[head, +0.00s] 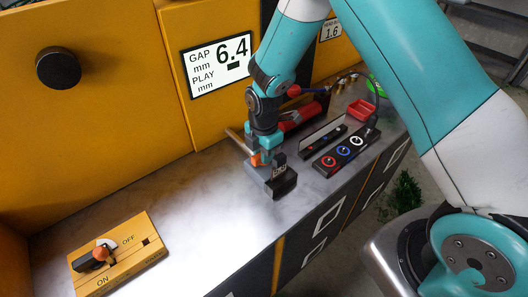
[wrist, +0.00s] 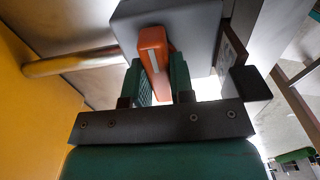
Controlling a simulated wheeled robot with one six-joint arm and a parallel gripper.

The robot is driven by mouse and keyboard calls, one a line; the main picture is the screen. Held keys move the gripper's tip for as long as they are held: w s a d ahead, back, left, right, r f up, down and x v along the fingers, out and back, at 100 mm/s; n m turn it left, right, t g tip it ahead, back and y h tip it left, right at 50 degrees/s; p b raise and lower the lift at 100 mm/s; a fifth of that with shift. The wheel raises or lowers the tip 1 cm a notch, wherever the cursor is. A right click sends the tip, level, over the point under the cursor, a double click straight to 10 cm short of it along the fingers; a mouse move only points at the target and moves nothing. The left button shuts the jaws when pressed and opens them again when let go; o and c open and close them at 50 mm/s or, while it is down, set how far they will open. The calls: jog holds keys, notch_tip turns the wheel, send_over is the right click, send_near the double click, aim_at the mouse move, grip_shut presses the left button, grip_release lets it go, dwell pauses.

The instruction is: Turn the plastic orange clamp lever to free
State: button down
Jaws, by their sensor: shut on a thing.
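The orange clamp lever (wrist: 154,48) shows in the wrist view between the two green fingers of my gripper (wrist: 160,80). The fingers are shut on it, one on each side. The lever reaches up to a grey clamp block (wrist: 185,30). In the head view my gripper (head: 256,158) is low over the bench at the clamp, with a bit of the orange lever (head: 256,160) showing beside it. The dark end of the clamp (head: 282,181) sticks out toward the front. The arm and gripper hide part of the clamp.
A metal rod (wrist: 75,62) sticks out left of the clamp. A yellow ON/OFF switch box (head: 118,255) sits at the front left of the bench (head: 190,210). A panel with several round buttons (head: 345,152) and a red box (head: 361,110) are to the right. A display (head: 216,66) reads GAP 6.4.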

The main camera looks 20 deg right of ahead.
jog(key=c, duration=1)
grip_release()
jog(key=shift+w, duration=0.1)
notch_tip(320, 180, up, 18)
jog(key=shift+f+b, duration=0.25)
jog(key=shift+b, duration=0.55)
